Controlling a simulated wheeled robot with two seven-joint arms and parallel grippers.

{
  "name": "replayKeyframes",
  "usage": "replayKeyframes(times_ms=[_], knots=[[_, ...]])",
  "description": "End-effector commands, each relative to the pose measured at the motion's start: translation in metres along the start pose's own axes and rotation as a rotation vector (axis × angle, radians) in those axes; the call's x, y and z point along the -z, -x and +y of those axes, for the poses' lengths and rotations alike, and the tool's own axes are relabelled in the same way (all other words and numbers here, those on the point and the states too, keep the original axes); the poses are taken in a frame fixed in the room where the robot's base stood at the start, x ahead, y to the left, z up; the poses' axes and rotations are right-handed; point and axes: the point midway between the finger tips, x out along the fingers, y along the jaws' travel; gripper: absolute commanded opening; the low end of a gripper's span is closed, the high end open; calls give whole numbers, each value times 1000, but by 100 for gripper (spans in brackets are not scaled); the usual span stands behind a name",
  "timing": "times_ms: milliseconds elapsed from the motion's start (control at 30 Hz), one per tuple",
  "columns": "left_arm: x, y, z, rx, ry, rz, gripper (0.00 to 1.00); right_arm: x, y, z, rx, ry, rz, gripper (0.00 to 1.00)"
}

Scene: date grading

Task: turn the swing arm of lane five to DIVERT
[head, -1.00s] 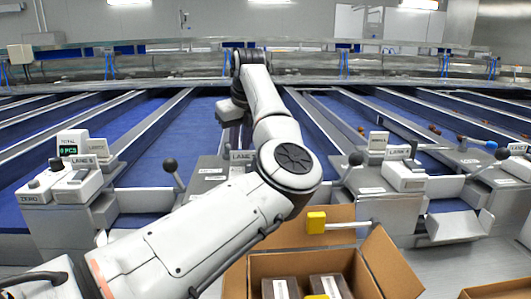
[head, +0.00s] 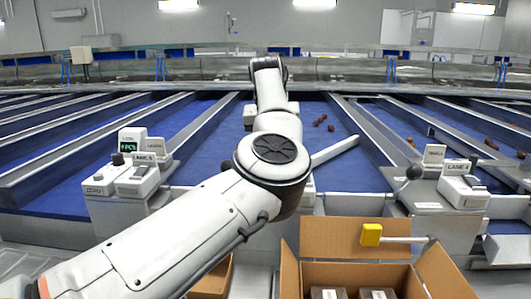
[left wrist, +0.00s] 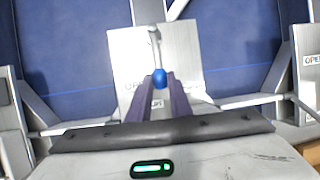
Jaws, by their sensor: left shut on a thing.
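In the left wrist view a lever (left wrist: 154,45) with a blue knob (left wrist: 160,78) stands over a pale plate (left wrist: 122,62) with small lettering. The fingers of my left gripper (left wrist: 160,88) are shut on the blue knob. In the head view my left arm hides this gripper, the knob and the lever's foot. A light grey bar (head: 337,150) slants over the blue belt to the right of my arm, its near end hidden by the arm. I cannot read for certain which lane the lever belongs to. My right gripper is not in view.
A unit with a green display (head: 128,144) stands left, and another unit (head: 464,188) with a black-knobbed lever (head: 413,172) right. An open carton (head: 345,272) and a yellow-ended handle (head: 371,234) are in front. Dark dates (head: 321,120) lie on the belts.

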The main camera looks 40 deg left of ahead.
Motion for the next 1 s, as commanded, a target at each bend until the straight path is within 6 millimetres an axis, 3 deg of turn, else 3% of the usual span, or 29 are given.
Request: replayKeyframes(times_ms=[300, 333, 433, 767, 1000], knots=[[-1, 1, 2, -1, -8, -3, 0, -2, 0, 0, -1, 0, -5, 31], [-1, 1, 2, -1, -8, -3, 22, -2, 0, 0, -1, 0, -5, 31], [-1, 1, 2, -1, -6, -3, 37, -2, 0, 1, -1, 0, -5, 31], [-1, 3, 1, 1, -4, -3, 37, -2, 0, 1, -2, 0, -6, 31], [-1, 38, 1, 2, -4, -6, 37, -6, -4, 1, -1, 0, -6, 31]])
